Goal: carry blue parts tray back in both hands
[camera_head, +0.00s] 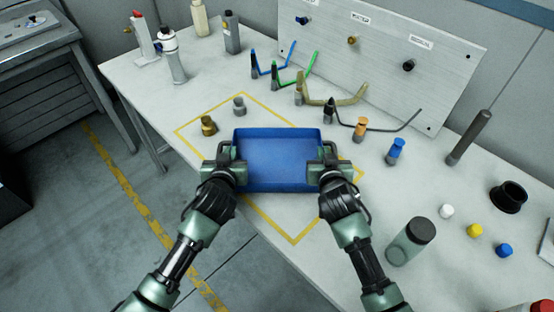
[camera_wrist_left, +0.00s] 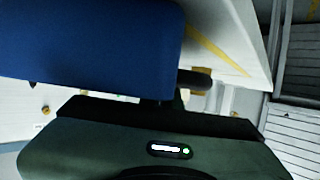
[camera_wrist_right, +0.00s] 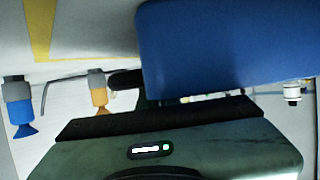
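The blue parts tray (camera_head: 275,155) is in the middle of the head view, empty and roughly level, over the yellow-outlined area of the table. I cannot tell whether it touches the tabletop. My left gripper (camera_head: 222,171) is shut on the dark handle at its left end. My right gripper (camera_head: 328,171) is shut on the handle at its right end. The tray wall fills the upper part of the left wrist view (camera_wrist_left: 90,50) and the right wrist view (camera_wrist_right: 230,45), with a dark handle running into each gripper. The fingertips are mostly hidden.
Brass (camera_head: 208,126) and grey (camera_head: 239,105) fittings stand behind the tray's left end. Orange (camera_head: 360,130) and blue (camera_head: 395,152) fittings stand to its right, a grey-green canister (camera_head: 410,243) nearer. Coloured hoses and a panel (camera_head: 390,60) stand behind. Floor lies left of the table.

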